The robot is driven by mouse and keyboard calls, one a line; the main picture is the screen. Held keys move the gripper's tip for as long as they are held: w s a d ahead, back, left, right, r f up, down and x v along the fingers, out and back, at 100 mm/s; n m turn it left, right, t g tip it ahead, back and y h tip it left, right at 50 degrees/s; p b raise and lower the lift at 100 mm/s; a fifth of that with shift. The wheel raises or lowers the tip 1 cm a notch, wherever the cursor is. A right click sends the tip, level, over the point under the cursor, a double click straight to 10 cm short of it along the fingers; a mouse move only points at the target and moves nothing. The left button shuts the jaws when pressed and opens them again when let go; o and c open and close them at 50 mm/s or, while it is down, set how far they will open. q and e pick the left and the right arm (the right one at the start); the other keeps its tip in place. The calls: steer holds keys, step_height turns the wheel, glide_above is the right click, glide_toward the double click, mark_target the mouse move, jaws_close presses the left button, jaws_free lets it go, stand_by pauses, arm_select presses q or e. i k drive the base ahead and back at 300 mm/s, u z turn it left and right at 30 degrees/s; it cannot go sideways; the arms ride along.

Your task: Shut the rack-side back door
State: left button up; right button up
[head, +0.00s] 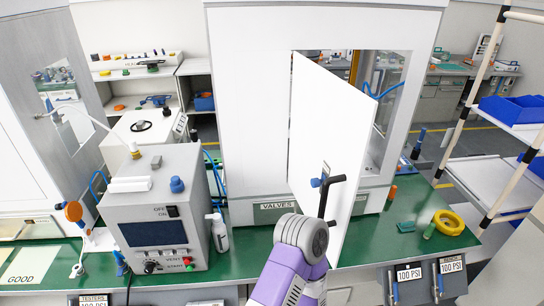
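The rack-side back door (320,120) is a white panel standing open on the tall white cabinet in the head view. It hangs from the left side of the opening and swings out toward me, its free edge to the right. No gripper fingers are clearly visible.
The grey tester box (155,215) stands left of the cabinet on the green bench (245,248). A yellow tape roll (448,222) and a green piece (406,226) lie right of the door. A rack with blue bins (510,108) stands at the far right.

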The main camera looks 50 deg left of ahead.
mark_target(332, 121)
steer(key=u, duration=1.35)
steer(key=i, duration=1)
